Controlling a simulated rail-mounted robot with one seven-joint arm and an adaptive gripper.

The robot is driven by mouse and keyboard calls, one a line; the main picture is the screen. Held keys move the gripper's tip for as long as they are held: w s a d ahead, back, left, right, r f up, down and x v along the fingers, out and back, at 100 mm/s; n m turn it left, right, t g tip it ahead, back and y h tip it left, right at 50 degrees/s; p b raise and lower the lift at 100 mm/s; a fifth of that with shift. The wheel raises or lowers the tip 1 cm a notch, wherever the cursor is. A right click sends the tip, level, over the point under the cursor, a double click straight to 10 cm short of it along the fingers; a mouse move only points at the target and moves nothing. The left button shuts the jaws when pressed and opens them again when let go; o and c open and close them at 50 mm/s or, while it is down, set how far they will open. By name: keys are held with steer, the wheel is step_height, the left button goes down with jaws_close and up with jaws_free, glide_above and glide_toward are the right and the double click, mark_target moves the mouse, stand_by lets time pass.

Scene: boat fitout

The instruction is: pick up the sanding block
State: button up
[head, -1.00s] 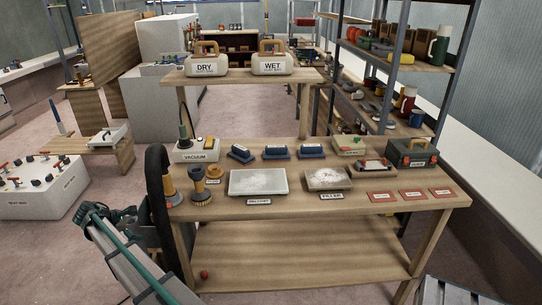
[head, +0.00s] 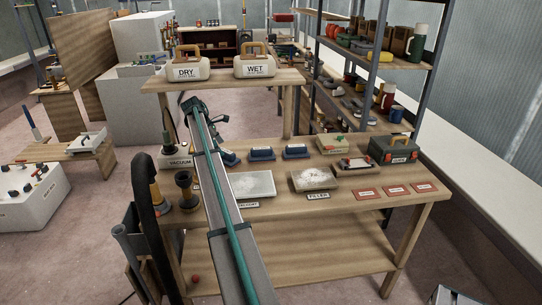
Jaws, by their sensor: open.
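Three dark blue blocks sit in a row on the wooden workbench and look like sanding blocks: a left one (head: 231,158), partly hidden behind my arm, a middle one (head: 262,154) and a right one (head: 295,151). I cannot tell which is the task's sanding block. My gripper (head: 192,105) is at the far end of my raised arm. In the picture it lies above and left of the blue blocks, just below the DRY case. It is small and dark, open, and no object shows in it.
The workbench (head: 385,208) also holds a VACUUM box (head: 174,160), two pale trays (head: 253,184) (head: 318,178), red cards (head: 397,190) and a green toolbox (head: 394,149). A raised shelf behind carries the DRY (head: 188,72) and WET (head: 255,68) cases. A metal rack stands at right.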

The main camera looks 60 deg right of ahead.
mark_target(261, 148)
steer(key=shift+y, duration=0.3)
steer(key=s+d+p, duration=0.2)
steer(key=s+d, duration=0.9)
steer(key=d, duration=0.1)
steer(key=shift+s+f+p, duration=0.15)
steer(key=shift+s+p, duration=0.15)
steer(key=shift+p, duration=0.1)
steer(key=p+x, duration=0.1)
steer(key=x, duration=0.3)
steer(key=shift+s+d, duration=0.15)
steer(key=shift+s+d+f, duration=0.15)
steer(key=shift+f, duration=0.35)
steer(key=shift+f+p, duration=0.25)
steer(key=shift+p, duration=0.1)
steer(key=c, duration=1.3)
steer(key=shift+r, duration=0.1)
steer(key=shift+c, duration=0.2)
